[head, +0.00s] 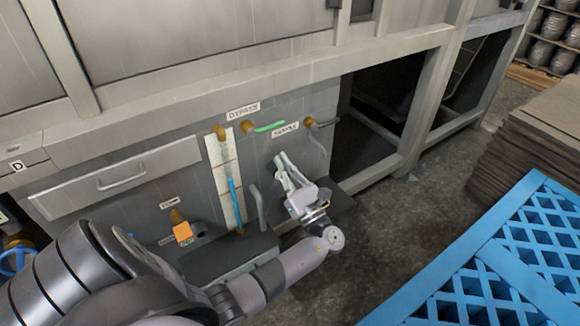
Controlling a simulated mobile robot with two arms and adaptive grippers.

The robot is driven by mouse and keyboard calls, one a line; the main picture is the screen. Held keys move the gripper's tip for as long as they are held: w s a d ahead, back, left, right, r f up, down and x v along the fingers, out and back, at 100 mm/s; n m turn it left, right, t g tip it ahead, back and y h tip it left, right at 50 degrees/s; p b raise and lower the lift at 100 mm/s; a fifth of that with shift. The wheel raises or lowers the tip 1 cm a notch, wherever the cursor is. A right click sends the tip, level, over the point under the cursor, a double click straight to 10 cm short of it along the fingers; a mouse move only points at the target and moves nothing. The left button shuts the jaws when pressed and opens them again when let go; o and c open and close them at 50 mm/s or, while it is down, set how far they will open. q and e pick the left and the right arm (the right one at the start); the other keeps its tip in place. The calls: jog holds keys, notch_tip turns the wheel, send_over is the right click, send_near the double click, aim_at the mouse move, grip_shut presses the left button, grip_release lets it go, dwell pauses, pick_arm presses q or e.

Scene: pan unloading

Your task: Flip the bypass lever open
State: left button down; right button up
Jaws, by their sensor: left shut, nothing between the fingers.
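The bypass lever (269,127) is a green handle on a brass valve, under the sign reading BYPASS (243,110) on the grey panel. The handle points to the right, roughly level. My left gripper (283,162) is below and slightly right of the lever, in front of the panel and apart from the handle. Its fingers are shut with nothing between them. My right gripper is out of view.
A grey-handled valve (322,123) sits right of the SAMPLE sign (285,130). A blue slatted pallet (520,230) stands at right; grey floor lies between.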

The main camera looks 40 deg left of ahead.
aim_at(269, 128)
pick_arm(q)
jog(key=x, duration=0.4)
jog(key=shift+b, duration=0.3)
jog(key=r, duration=0.2)
jog(key=d+r, duration=0.1)
jog(key=r, duration=0.1)
jog(key=shift+s, duration=0.15)
jog(key=shift+a+f, duration=0.1)
